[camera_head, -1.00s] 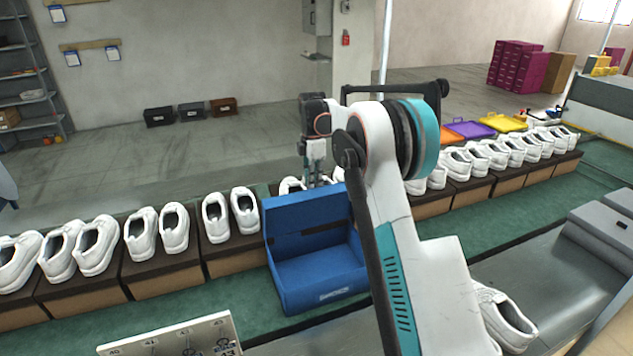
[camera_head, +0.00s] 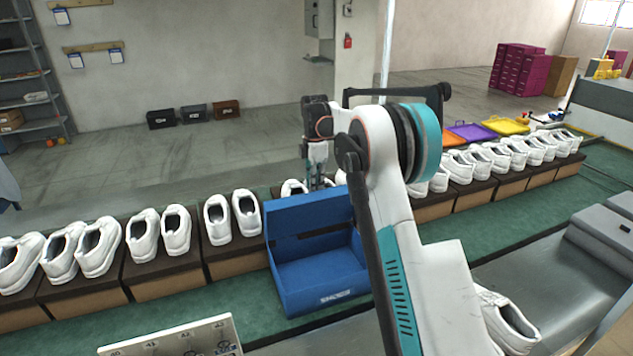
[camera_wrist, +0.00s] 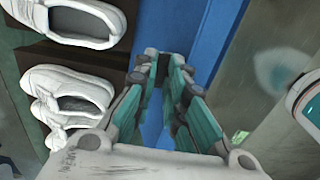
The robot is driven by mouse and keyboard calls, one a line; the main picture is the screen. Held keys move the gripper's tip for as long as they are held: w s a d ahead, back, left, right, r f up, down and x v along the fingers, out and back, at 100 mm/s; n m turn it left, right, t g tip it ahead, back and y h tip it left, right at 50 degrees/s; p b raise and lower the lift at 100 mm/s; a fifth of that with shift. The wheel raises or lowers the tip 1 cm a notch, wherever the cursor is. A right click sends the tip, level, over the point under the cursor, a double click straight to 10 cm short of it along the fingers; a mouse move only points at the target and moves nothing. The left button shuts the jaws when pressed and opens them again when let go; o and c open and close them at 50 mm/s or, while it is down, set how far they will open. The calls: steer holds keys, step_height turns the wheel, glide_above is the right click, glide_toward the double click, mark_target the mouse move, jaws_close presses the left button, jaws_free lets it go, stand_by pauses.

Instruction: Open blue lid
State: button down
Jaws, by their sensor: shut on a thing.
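The blue shoe box (camera_head: 320,290) stands on the near side of the green conveyor line, with its front and inside in view. Its blue lid (camera_head: 306,214) stands raised, roughly upright, at the back. My gripper (camera_head: 318,180) points down at the lid's top edge and is shut on it. In the wrist view, the teal-padded fingers of my gripper (camera_wrist: 168,95) lie on either side of the blue lid panel (camera_wrist: 190,25). The exact contact at the fingertips is hard to see. My arm hides the right side of the box.
White shoes (camera_head: 158,232) on brown boxes line the belt to the left, and more (camera_head: 490,155) stand to the right. A white shoe (camera_head: 508,318) lies on the grey surface beside my arm. A white numbered panel (camera_head: 185,340) is at the front.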

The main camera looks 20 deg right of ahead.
steer(key=shift+w+a+f, duration=0.15)
steer(key=shift+w+f, duration=0.1)
steer(key=shift+f, duration=0.45)
steer(key=c, duration=1.9)
jaws_free()
steer(key=shift+c, duration=0.2)
steer(key=o, duration=0.3)
steer(key=shift+w+f, duration=0.2)
steer(key=shift+w, duration=0.1)
steer(key=o, duration=0.6)
steer(key=shift+w+f, duration=0.1)
steer(key=shift+w, duration=0.15)
steer(key=shift+s, duration=0.1)
steer(key=c, duration=0.4)
